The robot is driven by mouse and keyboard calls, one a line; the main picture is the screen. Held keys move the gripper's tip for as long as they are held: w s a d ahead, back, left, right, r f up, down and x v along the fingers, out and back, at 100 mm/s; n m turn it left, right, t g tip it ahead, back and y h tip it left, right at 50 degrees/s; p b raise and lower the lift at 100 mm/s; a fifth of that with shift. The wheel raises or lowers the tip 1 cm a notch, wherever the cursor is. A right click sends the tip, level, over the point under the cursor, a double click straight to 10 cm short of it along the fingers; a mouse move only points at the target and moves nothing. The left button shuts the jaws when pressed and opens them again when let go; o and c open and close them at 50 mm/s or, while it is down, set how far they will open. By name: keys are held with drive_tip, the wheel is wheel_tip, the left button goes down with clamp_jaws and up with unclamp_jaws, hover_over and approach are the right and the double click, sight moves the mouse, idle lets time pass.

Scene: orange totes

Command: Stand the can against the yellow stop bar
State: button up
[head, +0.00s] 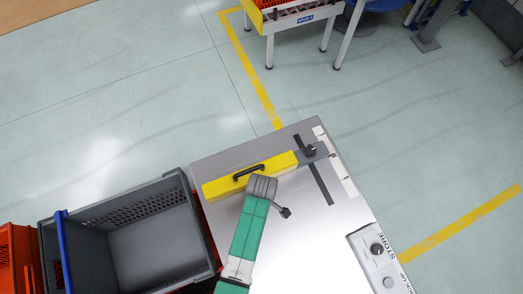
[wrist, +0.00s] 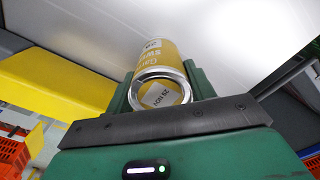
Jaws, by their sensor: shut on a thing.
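My gripper (wrist: 160,82) is shut on a yellow can (wrist: 165,52) with white lettering; its green fingers are on both sides of it. The can's round end, with a silver rim and a date label, faces the wrist camera. The yellow stop bar (head: 223,186) with a black handle lies across the grey worktop, and a yellow block at the left of the wrist view (wrist: 50,88) appears to be the same bar. In the head view my green arm covers the can. I cannot tell whether the can touches the worktop or bar.
A grey worktop (head: 300,240) is bare in front of the bar. A dark slot with a clamp knob (head: 309,150) is at the bar's right end. A control box (head: 380,255) is at lower right. A grey tote (head: 155,240) and an orange tote (head: 18,260) stand left.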

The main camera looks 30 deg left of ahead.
drive_tip(key=shift+f, duration=0.3)
drive_tip(key=o, duration=1.2)
drive_tip(key=shift+r, duration=0.1)
wheel_tip(320, 180, up, 12)
drive_tip(key=shift+r+p, duration=0.1)
drive_tip(key=shift+p, duration=0.8)
